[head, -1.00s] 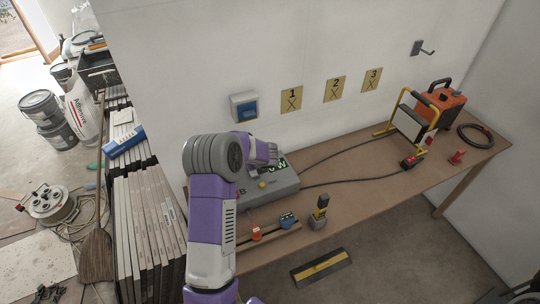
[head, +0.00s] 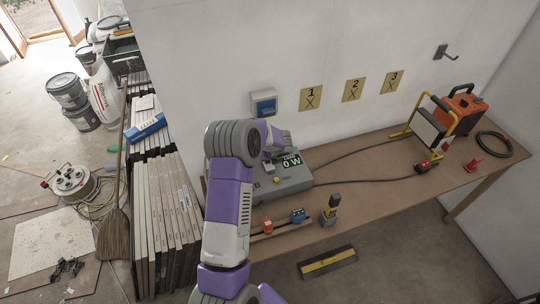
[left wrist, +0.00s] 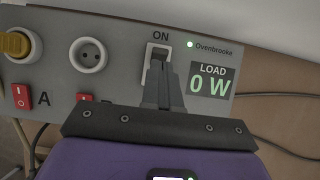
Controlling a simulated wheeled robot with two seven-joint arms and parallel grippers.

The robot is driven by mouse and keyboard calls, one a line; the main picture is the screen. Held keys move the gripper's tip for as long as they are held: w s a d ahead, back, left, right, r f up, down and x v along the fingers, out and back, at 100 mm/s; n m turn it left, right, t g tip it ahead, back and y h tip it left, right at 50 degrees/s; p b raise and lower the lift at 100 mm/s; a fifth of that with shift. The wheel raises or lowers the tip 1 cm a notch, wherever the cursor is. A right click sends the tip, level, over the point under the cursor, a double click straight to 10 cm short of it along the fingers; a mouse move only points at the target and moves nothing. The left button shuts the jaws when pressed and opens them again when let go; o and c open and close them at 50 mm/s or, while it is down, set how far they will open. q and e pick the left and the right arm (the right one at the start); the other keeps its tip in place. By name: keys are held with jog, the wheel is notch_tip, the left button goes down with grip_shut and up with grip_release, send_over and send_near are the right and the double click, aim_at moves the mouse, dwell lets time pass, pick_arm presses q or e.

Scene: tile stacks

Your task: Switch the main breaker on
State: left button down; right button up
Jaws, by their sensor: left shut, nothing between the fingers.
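The grey power box (head: 292,184) stands on the wooden bench against the wall. In the left wrist view its panel shows the white main breaker (left wrist: 151,53) under the label ON. A green light (left wrist: 190,44) beside it is lit, and the load display (left wrist: 210,84) reads 0 W. My left gripper (left wrist: 160,68) is shut and empty, its fingertips right at the breaker and covering its lower part. Whether they touch, and the lever's exact position, I cannot tell. In the head view my left arm partly hides the box. My right gripper is not in view.
The panel has red switches, A (left wrist: 21,96) and a partly hidden B, a socket (left wrist: 88,55) and a yellow plug (left wrist: 14,46). Cables run right to a work lamp (head: 432,124) and an orange unit (head: 463,106). Tile stacks (head: 165,215) stand left of the bench.

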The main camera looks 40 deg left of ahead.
pick_arm(q)
jog(key=w+a+r+p+v, duration=0.1)
jog(key=p+v, duration=0.5)
jog(key=v, duration=0.3)
jog(key=shift+r, duration=0.4)
jog(key=shift+s+a+f, duration=0.1)
jog(key=shift+s+a, duration=0.05)
jog(key=shift+s, duration=0.05)
